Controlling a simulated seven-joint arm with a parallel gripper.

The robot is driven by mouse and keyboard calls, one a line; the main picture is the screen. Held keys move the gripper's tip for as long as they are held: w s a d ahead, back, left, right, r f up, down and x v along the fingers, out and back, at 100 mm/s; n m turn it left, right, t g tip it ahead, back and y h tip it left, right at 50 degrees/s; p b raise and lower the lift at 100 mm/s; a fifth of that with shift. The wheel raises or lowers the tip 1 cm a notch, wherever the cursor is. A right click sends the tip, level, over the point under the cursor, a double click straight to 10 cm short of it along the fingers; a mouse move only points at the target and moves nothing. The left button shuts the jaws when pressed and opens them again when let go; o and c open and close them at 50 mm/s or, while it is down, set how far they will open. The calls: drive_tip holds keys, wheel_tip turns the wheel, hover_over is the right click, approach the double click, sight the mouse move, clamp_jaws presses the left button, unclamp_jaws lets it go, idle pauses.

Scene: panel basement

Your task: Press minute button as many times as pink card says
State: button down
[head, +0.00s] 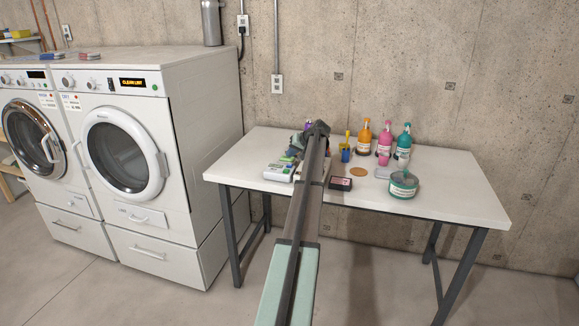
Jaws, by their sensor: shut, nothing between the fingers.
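My arm reaches up the middle of the head view and over the table. Its far end is above the back of the table, and my gripper's fingers cannot be made out there. A white device with green markings (279,171) lies at the table's left side, partly covered by my arm. The minute button cannot be picked out. A small dark-edged item with a pink face (340,184) lies flat just right of my arm. I cannot tell whether it is the pink card, and no number on it is readable.
The white table (440,205) holds orange (364,139), pink (385,143) and teal (403,142) bottles, a blue cup (345,153), a round brown coaster (358,170) and a teal-labelled jar (403,184). Two white laundry machines stand left. The table's right end is clear.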

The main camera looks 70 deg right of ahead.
sight(291, 165)
drive_tip(key=shift+f, duration=1.15)
drive_tip(key=shift+f, duration=0.15)
idle(1.1)
drive_tip(key=shift+f, duration=0.25)
drive_tip(key=shift+f, duration=0.45)
idle(0.9)
drive_tip(key=shift+r, duration=0.1)
idle(0.3)
drive_tip(key=shift+r, duration=0.8)
drive_tip(key=shift+r, duration=2.45)
